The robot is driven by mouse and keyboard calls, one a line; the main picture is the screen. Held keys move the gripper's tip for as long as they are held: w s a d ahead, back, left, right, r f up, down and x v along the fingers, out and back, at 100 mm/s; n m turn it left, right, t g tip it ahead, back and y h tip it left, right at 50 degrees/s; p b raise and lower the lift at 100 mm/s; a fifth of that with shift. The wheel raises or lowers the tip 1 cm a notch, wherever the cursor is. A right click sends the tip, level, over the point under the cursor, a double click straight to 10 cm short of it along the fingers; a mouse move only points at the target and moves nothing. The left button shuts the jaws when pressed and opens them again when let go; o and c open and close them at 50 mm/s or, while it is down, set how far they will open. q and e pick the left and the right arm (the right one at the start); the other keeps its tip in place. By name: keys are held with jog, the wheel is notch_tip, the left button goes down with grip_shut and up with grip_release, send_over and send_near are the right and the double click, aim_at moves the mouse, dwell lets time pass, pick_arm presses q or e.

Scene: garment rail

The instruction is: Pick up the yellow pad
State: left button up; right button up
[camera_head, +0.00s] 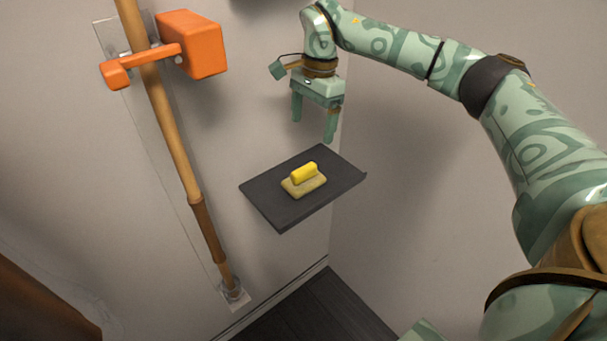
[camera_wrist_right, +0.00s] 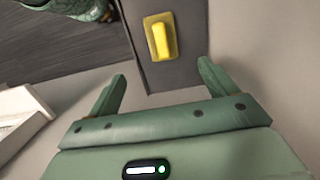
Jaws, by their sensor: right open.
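The yellow pad (camera_head: 304,179) has a bright yellow raised grip on a duller yellow base. It lies on a dark grey shelf (camera_head: 262,200) in the middle of the head view. In the right wrist view the pad (camera_wrist_right: 160,38) shows at the top, beyond the fingertips, on the dark shelf (camera_wrist_right: 190,72). My right gripper (camera_head: 313,130) is open and empty, above the shelf and apart from the pad. Its two fingers also show in the right wrist view (camera_wrist_right: 160,88). My left gripper is not in view.
A wooden pole (camera_head: 172,130) with an orange bracket (camera_head: 190,45) stands along the wall left of the shelf. A dark floor (camera_head: 320,310) shows below. A pale object (camera_wrist_right: 20,118) is at the left of the wrist view. The space between my right gripper and the shelf looks clear.

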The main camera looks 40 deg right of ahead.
aim_at(304, 168)
jog(key=f+b, duration=0.1)
jog(key=f, duration=0.2)
jog(key=a+f+b, duration=0.1)
jog(key=f, duration=0.2)
jog(key=f+b, duration=0.1)
jog(key=f, duration=0.3)
jog(key=shift+a, duration=0.15)
jog(key=f, duration=0.1)
jog(key=f+b, duration=0.1)
jog(key=f, duration=0.1)
jog(key=a+f+b, duration=0.1)
jog(key=f, duration=0.1)
jog(key=shift+w+f, duration=0.2)
jog(key=shift+s+r, duration=0.1)
jog(key=shift+r, duration=0.05)
jog(key=shift+c, duration=0.7)
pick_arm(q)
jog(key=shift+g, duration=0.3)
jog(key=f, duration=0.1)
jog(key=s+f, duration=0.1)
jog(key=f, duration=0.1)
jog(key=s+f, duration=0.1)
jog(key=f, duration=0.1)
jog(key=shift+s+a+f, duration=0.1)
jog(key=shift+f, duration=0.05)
pick_arm(e)
jog(key=shift+d, duration=0.1)
jog(key=c, duration=1)
jog(key=shift+c, duration=0.2)
